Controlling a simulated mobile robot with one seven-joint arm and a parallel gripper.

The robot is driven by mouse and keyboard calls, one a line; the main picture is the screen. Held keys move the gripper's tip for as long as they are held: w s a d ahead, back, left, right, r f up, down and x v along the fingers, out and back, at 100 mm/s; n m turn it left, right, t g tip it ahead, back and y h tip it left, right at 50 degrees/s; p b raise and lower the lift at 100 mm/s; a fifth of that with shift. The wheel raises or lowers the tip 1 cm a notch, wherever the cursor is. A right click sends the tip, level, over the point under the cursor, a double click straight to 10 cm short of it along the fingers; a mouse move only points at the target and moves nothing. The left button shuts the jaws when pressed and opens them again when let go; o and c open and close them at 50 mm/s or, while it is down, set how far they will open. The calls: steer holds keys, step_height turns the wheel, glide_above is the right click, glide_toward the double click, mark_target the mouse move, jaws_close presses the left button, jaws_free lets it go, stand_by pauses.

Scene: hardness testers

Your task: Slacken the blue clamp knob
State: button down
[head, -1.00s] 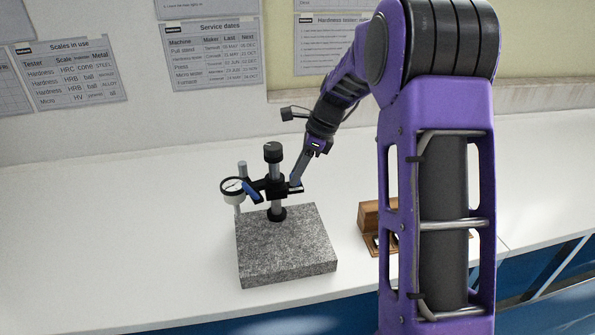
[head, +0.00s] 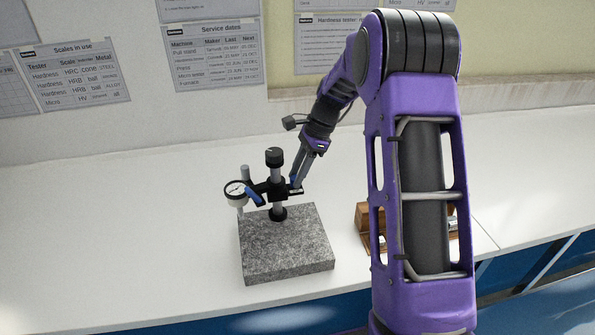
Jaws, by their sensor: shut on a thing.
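A test stand with a dark post (head: 277,207) and black top knob stands on a grey granite block (head: 285,252). A black clamp block (head: 273,189) sits on the post, with a white-faced dial gauge (head: 235,190) on its left. The blue clamp knob (head: 292,181) shows as a small blue patch at the clamp's right side, mostly hidden by the fingers. My gripper (head: 296,186) reaches down from the upper right and is shut on this knob. Another blue part (head: 254,196) slants between the gauge and the clamp.
A wooden block or box (head: 363,216) stands right of the granite, partly hidden behind my arm. The white bench (head: 140,240) is clear at the left and front. Printed sheets (head: 213,55) hang on the wall behind.

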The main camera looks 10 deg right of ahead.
steer(key=c, duration=0.6)
jaws_free()
steer(key=p+v, duration=0.2)
steer(key=v, duration=1.5)
steer(key=shift+r, duration=0.3)
steer(key=shift+w, duration=0.15)
